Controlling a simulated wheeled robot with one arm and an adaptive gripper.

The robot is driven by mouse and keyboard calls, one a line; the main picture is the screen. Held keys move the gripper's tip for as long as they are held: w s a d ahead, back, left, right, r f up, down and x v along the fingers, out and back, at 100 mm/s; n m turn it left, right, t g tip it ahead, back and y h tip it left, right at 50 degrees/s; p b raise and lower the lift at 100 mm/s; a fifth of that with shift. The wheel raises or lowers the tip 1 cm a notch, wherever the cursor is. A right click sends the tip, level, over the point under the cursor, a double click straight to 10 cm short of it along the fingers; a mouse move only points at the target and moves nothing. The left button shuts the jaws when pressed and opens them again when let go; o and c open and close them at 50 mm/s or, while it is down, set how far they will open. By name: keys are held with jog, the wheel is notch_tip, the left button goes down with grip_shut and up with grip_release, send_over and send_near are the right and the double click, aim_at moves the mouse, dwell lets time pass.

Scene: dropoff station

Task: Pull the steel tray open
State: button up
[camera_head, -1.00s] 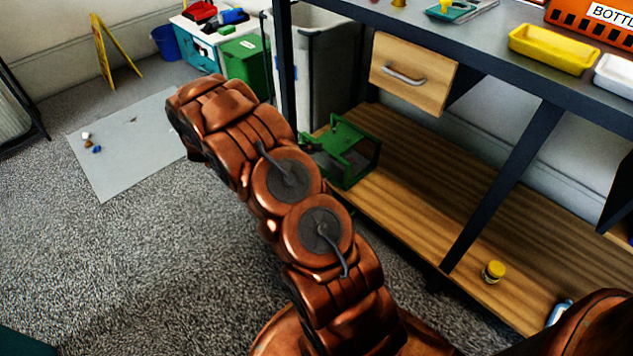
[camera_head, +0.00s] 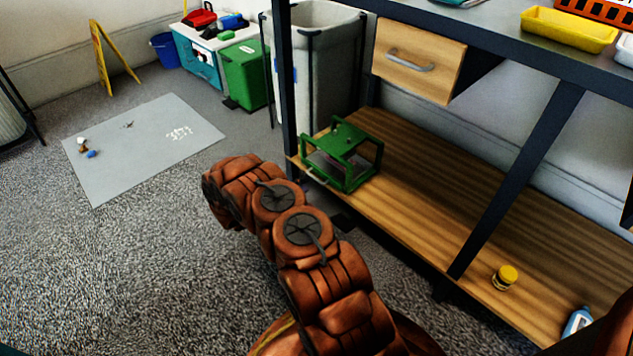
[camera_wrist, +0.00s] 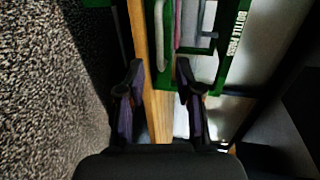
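A green frame (camera_head: 352,152) stands at the left end of the low wooden shelf. The steel tray (camera_head: 325,164) sits low inside it, with a pale handle (camera_head: 316,177) at its front. In the wrist view the green frame (camera_wrist: 222,68) carries white lettering, and the pale handle (camera_wrist: 160,36) lies ahead of the fingers. My gripper (camera_wrist: 160,76) is open and empty, its two fingers spread over the shelf's front edge, apart from the handle. In the head view my arm covers most of my gripper.
The wooden shelf (camera_head: 425,190) runs to the right, with a yellow-lidded jar (camera_head: 504,278) and a blue-white bottle (camera_head: 577,322). A closed drawer (camera_head: 417,62) hangs above. A grey bin (camera_head: 330,70) stands behind the table leg.

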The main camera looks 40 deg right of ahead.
aim_at(316, 179)
jog(key=shift+b+x, duration=1.2)
jog(key=shift+x, duration=2.35)
jog(key=shift+s, duration=0.1)
jog(key=shift+c, duration=0.3)
grip_shut()
